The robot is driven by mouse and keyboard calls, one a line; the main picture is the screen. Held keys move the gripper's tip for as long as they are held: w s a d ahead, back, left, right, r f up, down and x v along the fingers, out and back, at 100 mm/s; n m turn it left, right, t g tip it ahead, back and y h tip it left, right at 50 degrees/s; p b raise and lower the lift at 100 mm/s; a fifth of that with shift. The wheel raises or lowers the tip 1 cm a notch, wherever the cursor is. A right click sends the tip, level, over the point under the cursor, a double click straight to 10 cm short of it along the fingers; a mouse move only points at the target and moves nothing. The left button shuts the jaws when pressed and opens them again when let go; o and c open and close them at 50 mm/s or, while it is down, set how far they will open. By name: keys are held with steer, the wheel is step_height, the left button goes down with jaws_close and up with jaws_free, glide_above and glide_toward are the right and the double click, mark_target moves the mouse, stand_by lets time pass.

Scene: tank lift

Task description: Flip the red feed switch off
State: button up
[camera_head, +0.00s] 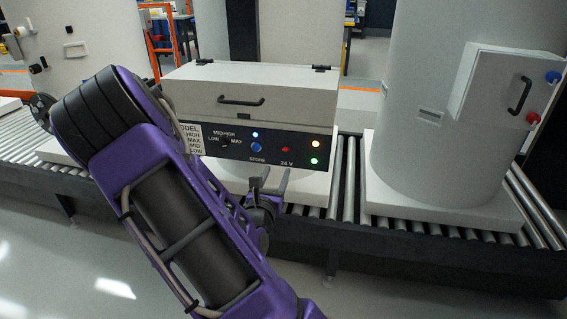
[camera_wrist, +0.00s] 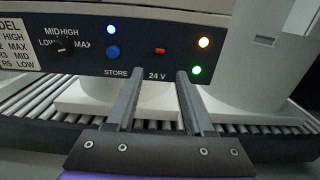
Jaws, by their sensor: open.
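The red switch (camera_head: 285,149) is a small red piece on the dark control panel (camera_head: 213,148), above the "24 V" label. In the wrist view the red switch (camera_wrist: 160,51) sits near the top middle, and which way it is set is too small to tell. My gripper (camera_head: 270,176) is open and empty, just below and in front of the panel. In the wrist view its two fingers (camera_wrist: 158,75) point toward the panel, with their tips below the switch and apart from it.
The panel also has a blue STORE button (camera_head: 256,147), a black selector knob (camera_head: 224,142), and blue, orange and green lights. Above is a white lidded box (camera_head: 290,95) with a black handle. White tanks (camera_head: 435,60) stand on a roller conveyor (camera_head: 348,190).

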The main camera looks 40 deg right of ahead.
mark_target(286, 149)
steer(key=x, duration=0.9)
steer(key=shift+w+d+r+b, duration=0.1)
steer(key=shift+w+b, duration=0.05)
steer(key=shift+b, duration=0.25)
jaws_close()
